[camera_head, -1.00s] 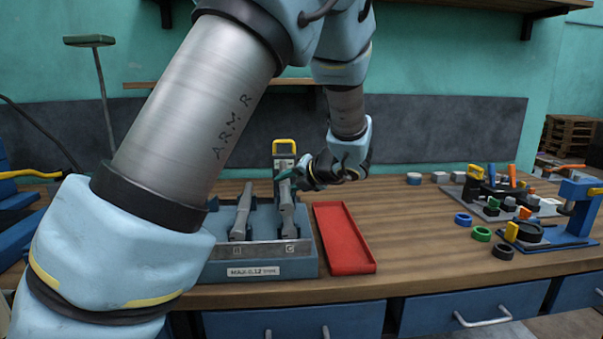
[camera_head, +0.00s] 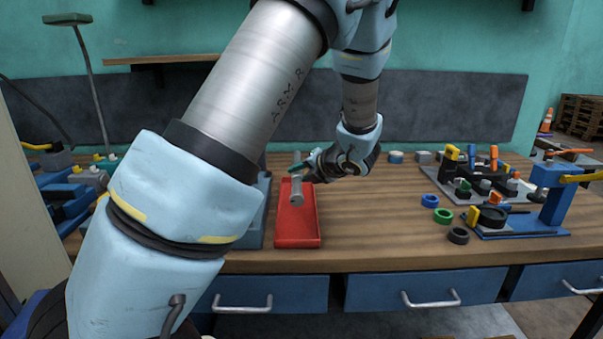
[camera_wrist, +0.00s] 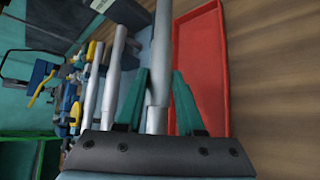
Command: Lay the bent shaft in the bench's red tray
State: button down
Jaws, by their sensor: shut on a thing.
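My gripper (camera_head: 302,166) is shut on a grey metal shaft (camera_head: 296,188) and holds it at the red tray's far end. In the wrist view, the shaft (camera_wrist: 160,50) stands between the green fingers of my gripper (camera_wrist: 160,75). The red tray (camera_head: 297,239) lies on the bench, and the shaft overlaps it in the head view. In the wrist view, the tray (camera_wrist: 205,85) is just right of the shaft. I cannot tell whether the shaft touches the tray, and no bend shows clearly.
The blue shaft fixture (camera_head: 253,234) is left of the tray, mostly hidden by my arm. Other shafts (camera_wrist: 112,75) show in the wrist view. A blue clamp stand (camera_head: 549,190) and several coloured rings (camera_head: 443,215) are at right. The wooden bench (camera_head: 375,225) is clear between.

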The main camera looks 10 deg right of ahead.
jog(key=b, duration=0.6)
send_over(301, 213)
jog(key=shift+w+a+f, duration=0.1)
jog(key=shift+f, duration=1.3)
jog(key=shift+w+f, duration=0.1)
jog(key=shift+f, duration=1.3)
jog(key=shift+f+b, duration=0.6)
jog(key=shift+f, duration=0.65)
jog(key=shift+c, duration=2.2)
grip_release()
jog(key=shift+s, duration=0.1)
jog(key=shift+f, duration=0.1)
jog(key=shift+f, duration=0.1)
jog(key=shift+s+f, duration=0.1)
jog(key=shift+f, duration=0.05)
jog(key=shift+c, duration=0.8)
jog(key=shift+o, duration=0.8)
